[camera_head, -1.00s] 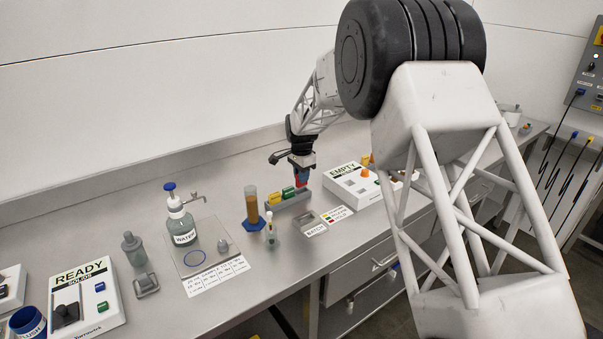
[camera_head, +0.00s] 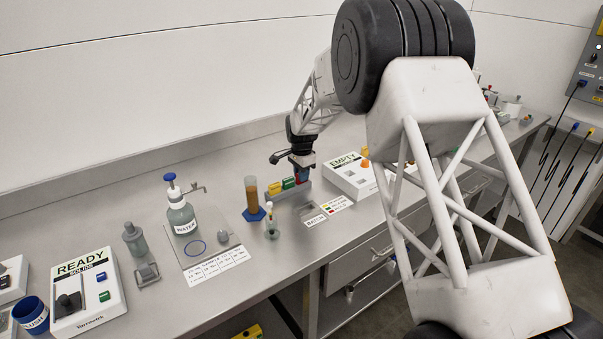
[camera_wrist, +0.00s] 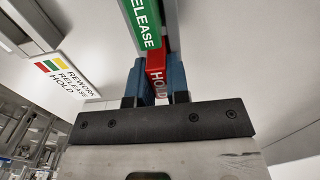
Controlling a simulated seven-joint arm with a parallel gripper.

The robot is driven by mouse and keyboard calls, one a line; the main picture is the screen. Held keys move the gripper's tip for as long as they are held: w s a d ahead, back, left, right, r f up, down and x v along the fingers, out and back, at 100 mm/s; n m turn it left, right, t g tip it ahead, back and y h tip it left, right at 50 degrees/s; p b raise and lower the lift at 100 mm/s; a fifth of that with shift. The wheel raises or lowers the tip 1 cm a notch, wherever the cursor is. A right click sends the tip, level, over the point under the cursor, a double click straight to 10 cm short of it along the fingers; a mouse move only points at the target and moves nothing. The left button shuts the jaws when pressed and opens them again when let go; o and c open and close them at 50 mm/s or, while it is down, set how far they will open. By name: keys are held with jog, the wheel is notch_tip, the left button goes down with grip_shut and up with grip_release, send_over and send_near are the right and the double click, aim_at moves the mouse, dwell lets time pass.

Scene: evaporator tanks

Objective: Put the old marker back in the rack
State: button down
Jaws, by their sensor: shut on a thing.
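My gripper (camera_head: 302,165) is shut on the red HOLD marker (camera_wrist: 157,72), which sits between the blue fingers (camera_wrist: 178,80) in the wrist view. The grey rack (camera_head: 281,203) stands on the bench under the gripper. It holds a yellow marker (camera_head: 274,187) and a green RELEASE marker (camera_head: 289,183), which also shows in the wrist view (camera_wrist: 144,22). The red marker is at the rack's right end, in line with the green one and close to it. Whether it rests fully in its slot is hidden by the fingers.
The EMPTY box (camera_head: 351,176) stands close to the right of the gripper. The BATCH holder (camera_head: 310,211) and colour label card (camera_head: 334,203) lie in front. A cylinder of brown liquid (camera_head: 252,197) and a small flask (camera_head: 271,228) stand left of the rack.

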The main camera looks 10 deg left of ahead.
jog(key=shift+f, duration=0.1)
jog(key=c, duration=1)
grip_release()
jog(key=shift+r, duration=3.95)
